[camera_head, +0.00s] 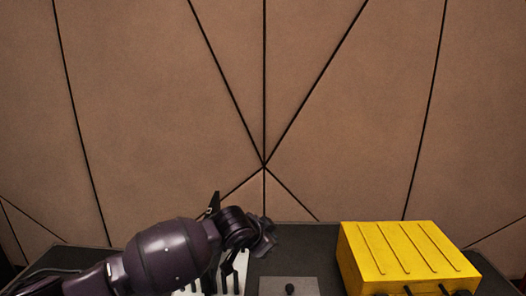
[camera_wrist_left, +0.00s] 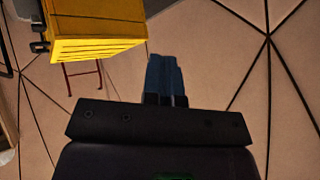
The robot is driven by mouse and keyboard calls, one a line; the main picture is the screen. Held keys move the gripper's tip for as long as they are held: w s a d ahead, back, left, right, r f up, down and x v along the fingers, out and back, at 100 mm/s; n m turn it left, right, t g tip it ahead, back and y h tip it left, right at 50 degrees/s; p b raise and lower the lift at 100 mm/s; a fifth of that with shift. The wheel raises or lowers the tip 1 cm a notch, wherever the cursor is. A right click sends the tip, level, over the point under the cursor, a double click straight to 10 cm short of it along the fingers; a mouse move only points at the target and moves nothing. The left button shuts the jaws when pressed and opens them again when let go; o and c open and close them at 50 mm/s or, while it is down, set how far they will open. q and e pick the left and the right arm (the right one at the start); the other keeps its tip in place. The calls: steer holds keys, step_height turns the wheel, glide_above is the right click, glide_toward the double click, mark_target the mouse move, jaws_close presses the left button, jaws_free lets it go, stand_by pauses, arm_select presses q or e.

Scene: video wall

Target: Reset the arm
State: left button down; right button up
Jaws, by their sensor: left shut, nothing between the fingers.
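My left arm comes in from the left in the head view and reaches over the dark tabletop (camera_head: 310,238). My left gripper (camera_wrist_left: 166,77) shows in the left wrist view with its blue-grey fingers together and nothing between them. In the head view the fingers are hard to make out beyond the dark wrist. My right arm and gripper do not show in either view.
A yellow box (camera_head: 400,250) with grooves on top stands at the right of the table; it also shows in the left wrist view (camera_wrist_left: 95,22). A grey plate with a black knob (camera_head: 290,289) lies front centre. A white slotted piece is partly hidden behind my arm. A brown panelled wall (camera_head: 330,110) stands behind.

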arm_select(q)
steer(key=s+a+f+n+t+y, duration=0.1)
steer(key=s+a+f+n+t, duration=0.35)
steer(key=s+a, duration=0.4)
steer(key=s+a+f+n+t+y, duration=0.1)
steer(key=s+a+f+n+t, duration=0.2)
steer(key=s+a+f, duration=0.55)
steer(key=s+a+f+n+g+y, duration=0.2)
steer(key=s+a+f, duration=0.4)
steer(key=s, duration=0.4)
steer(key=s+a+f+n+g+y, duration=0.1)
steer(key=s+a+f, duration=0.4)
steer(key=s, duration=0.5)
steer(key=shift+a+f+n+g+y, duration=0.35)
steer(key=shift+a+n+y, duration=0.15)
steer(key=shift+n+y, duration=0.1)
steer(key=shift+w, duration=0.1)
